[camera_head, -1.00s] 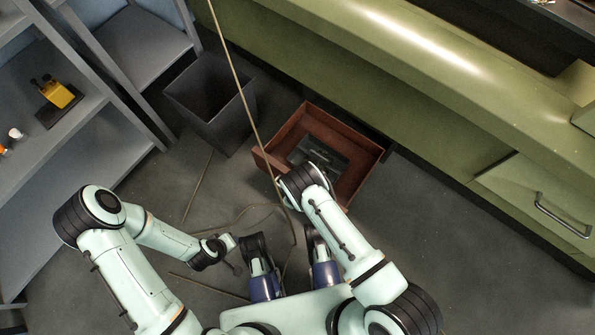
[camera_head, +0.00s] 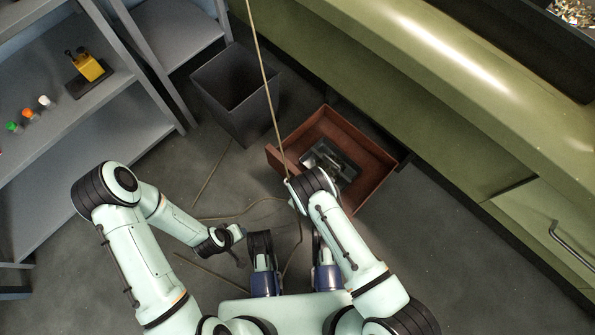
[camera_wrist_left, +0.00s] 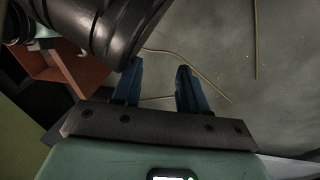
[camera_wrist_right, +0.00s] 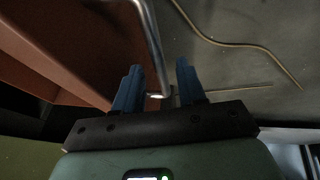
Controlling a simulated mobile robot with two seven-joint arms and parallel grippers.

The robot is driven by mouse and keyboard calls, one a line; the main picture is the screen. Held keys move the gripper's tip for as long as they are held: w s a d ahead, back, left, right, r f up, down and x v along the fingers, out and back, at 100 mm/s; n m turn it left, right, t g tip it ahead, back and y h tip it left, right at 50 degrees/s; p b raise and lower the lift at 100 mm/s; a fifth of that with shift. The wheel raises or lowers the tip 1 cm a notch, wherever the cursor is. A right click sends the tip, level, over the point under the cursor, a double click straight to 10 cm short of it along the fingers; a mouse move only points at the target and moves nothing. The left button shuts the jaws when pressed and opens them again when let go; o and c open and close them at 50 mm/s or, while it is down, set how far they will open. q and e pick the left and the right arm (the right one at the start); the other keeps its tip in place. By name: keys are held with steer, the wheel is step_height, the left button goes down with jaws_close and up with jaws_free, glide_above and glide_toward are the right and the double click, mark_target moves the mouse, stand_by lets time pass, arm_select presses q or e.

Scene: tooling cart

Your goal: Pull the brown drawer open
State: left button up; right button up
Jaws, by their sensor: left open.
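The brown drawer (camera_head: 370,149) stands pulled out from under the green cabinet, with grey metal items inside. It also shows in the left wrist view (camera_wrist_left: 85,66) and the right wrist view (camera_wrist_right: 60,45). A metal bar handle (camera_wrist_right: 149,28) runs down in the right wrist view. My right gripper (camera_wrist_right: 159,65) is open at the handle, whose lower end lies between the fingers; I cannot tell whether they touch it. In the head view my right wrist hides this gripper. My left gripper (camera_wrist_left: 160,68) is open and empty, over the floor away from the drawer.
A dark bin (camera_head: 236,95) stands left of the drawer. Grey shelves (camera_head: 95,105) stand at the left with a yellow item (camera_head: 89,66). The green cabinet (camera_head: 430,85) fills the right. Thin tan cords (camera_head: 256,207) lie on the floor; one crosses the drawer's left corner.

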arm_select(q)
steer(key=s+d+r+g+h+p, duration=0.1)
steer(key=s+d+r+p, duration=0.2)
steer(key=r+p, duration=0.2)
step_height(320, 180, up, 2)
steer(key=shift+s+d+r+m, duration=0.1)
steer(key=shift+s+d+m, duration=0.2)
steer(key=shift+m, duration=0.1)
arm_select(e)
steer(key=v, duration=1.3)
steer(key=shift+r, duration=0.2)
arm_select(q)
steer(key=shift+w, duration=0.1)
